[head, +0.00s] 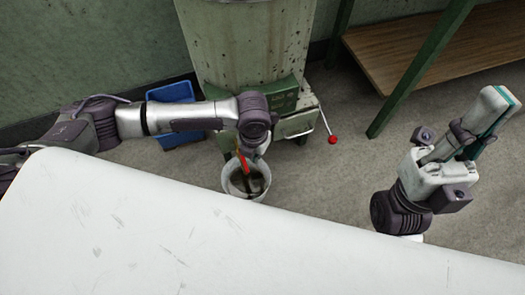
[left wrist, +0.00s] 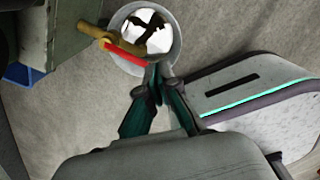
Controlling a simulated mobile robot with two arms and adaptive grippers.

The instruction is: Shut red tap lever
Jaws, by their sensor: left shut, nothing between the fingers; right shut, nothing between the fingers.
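The red tap lever (left wrist: 126,46) sits on a brass tap (left wrist: 93,32) in the left wrist view. It reaches out over the rim of a pale bucket (left wrist: 174,54). In the head view the lever (head: 243,163) shows as a small red strip above the bucket (head: 228,186). My left gripper (left wrist: 158,70) is shut and empty, its fingertips close to the lever's free end; I cannot tell whether they touch. In the head view my left arm mostly hides this gripper. My right gripper (head: 497,99) is shut and empty, far right of the tap.
A large worn drum (head: 245,45) stands behind the bucket, with a green box (head: 285,95) at its base. A red ball knob (head: 332,140) sticks out to the right. A blue bin (head: 170,92) is at left. A white tabletop (head: 150,235) fills the front.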

